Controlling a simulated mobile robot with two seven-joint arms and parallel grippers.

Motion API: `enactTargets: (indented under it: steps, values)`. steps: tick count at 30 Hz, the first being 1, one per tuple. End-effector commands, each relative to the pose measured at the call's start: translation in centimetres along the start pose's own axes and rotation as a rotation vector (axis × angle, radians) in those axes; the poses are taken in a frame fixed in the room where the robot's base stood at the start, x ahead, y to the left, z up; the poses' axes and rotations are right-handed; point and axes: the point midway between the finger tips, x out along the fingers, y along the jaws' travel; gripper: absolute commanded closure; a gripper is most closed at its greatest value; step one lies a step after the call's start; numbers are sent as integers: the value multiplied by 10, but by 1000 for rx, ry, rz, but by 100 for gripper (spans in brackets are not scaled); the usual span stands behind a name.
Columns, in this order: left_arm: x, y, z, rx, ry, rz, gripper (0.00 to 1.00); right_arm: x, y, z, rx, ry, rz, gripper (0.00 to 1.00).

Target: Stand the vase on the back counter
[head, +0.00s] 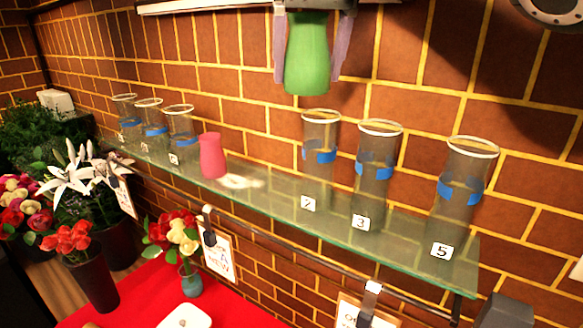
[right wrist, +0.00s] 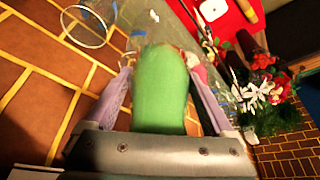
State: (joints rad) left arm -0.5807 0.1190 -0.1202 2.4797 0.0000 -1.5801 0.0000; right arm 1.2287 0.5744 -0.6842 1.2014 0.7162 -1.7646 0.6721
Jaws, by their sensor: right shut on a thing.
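A green vase (head: 306,50) hangs between the two pale fingers of my right gripper (head: 308,76), which is shut on it. The vase is held in the air above the glass shelf (head: 262,195), in front of the brick wall. It also fills the middle of the right wrist view (right wrist: 160,90), with a finger on each side. A pink vase (head: 212,157) stands upright on the shelf, left of and below the green one. Which surface counts as the back counter cannot be told for sure. My left gripper is not in view.
Clear glass cylinders with blue bands stand on the shelf at left (head: 180,130) and right (head: 320,150). Bare shelf lies between the pink vase and the cylinder numbered 2. Below are a red cloth (head: 130,300), flower vases and a hanging sign (head: 217,255).

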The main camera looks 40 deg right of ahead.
Motion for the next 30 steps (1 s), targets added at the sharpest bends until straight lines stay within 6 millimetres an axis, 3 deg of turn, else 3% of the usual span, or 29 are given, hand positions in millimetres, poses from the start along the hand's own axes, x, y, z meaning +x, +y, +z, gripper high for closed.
enactTargets:
  steps: [6, 15, 21, 27, 30]
  values:
    - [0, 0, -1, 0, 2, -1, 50, -13, -8, 32, -67, 5, -27, 100]
    - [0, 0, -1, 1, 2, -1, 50, -45, -30, 113, -236, 5, -94, 100]
    - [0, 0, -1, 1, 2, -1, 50, -62, -44, 157, -325, 6, -133, 100]
    - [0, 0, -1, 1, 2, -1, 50, -76, -53, 192, -397, 5, -162, 100]
    - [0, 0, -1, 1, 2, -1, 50, -76, -53, 188, -394, 11, -158, 100]
